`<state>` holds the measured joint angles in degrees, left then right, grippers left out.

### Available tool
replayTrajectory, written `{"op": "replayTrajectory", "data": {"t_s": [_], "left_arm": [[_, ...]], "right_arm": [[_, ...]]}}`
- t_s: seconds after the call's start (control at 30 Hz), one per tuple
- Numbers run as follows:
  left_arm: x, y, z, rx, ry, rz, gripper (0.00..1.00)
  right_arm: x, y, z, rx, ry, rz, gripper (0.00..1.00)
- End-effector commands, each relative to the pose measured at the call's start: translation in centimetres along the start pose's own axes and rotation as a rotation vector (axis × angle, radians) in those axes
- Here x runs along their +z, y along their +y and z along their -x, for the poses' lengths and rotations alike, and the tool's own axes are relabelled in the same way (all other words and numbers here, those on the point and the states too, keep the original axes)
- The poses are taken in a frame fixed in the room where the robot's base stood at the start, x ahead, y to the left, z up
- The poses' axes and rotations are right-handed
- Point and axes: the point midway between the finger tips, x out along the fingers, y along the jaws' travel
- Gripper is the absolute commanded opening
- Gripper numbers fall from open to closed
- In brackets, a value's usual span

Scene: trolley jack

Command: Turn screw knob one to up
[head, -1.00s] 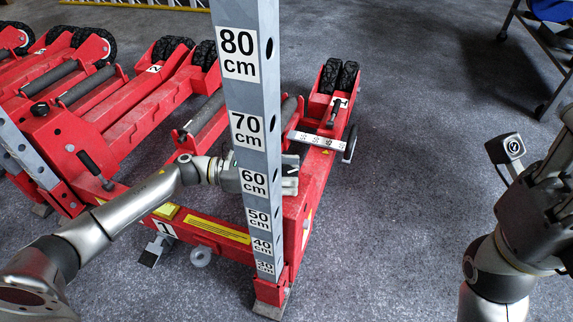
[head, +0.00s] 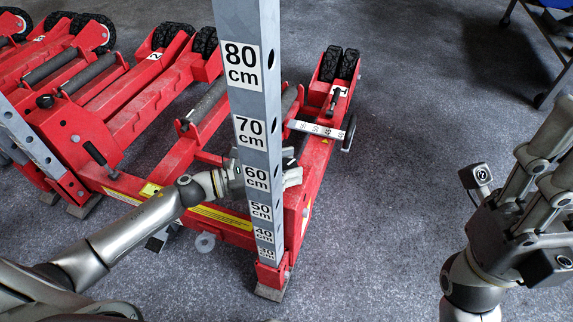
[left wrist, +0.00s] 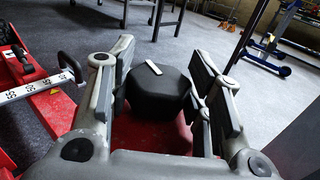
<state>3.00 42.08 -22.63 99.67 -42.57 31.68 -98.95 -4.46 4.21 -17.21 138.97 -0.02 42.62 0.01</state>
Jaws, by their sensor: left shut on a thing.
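The screw knob (left wrist: 155,92) is a dark faceted knob with a white mark on its top. In the left wrist view it sits between the two fingers of my left gripper (left wrist: 163,95), above a red surface. In the head view my left gripper (head: 290,178) is beside the red jack, partly hidden behind the grey post (head: 257,150) with height labels. It is shut on the knob, which is mostly hidden there. My right gripper (head: 545,165) is at the right edge, away from the jack, and its fingertips are not clear.
The red trolley jack (head: 315,160) with label 1 stands upright on the grey carpet. A second red jack (head: 85,130) stands at left. A scale bar (head: 316,129) crosses the near jack. The floor (head: 410,120) at right is clear up to a wheeled stand (head: 541,100).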

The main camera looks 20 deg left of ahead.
Motion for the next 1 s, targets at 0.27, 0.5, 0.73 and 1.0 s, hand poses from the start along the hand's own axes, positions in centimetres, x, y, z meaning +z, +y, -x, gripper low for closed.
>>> {"op": "replayTrajectory", "data": {"t_s": [0.27,0.5,0.73,1.0], "left_arm": [[0.0,0.0,0.0,0.000,0.000,0.000,0.60],[0.0,0.0,0.0,-0.001,0.000,0.000,0.68],[0.0,0.0,0.4,0.000,0.000,0.000,0.68],[-0.2,0.0,4.5,0.002,0.004,0.004,0.68]], "right_arm": [[0.0,0.0,0.0,0.000,-0.001,0.000,0.40],[0.0,0.0,0.0,0.000,-0.001,-0.001,0.40],[-0.1,0.0,-0.1,-0.002,0.004,0.001,0.40],[-0.1,0.0,0.0,-0.001,0.002,0.000,0.40]]}}
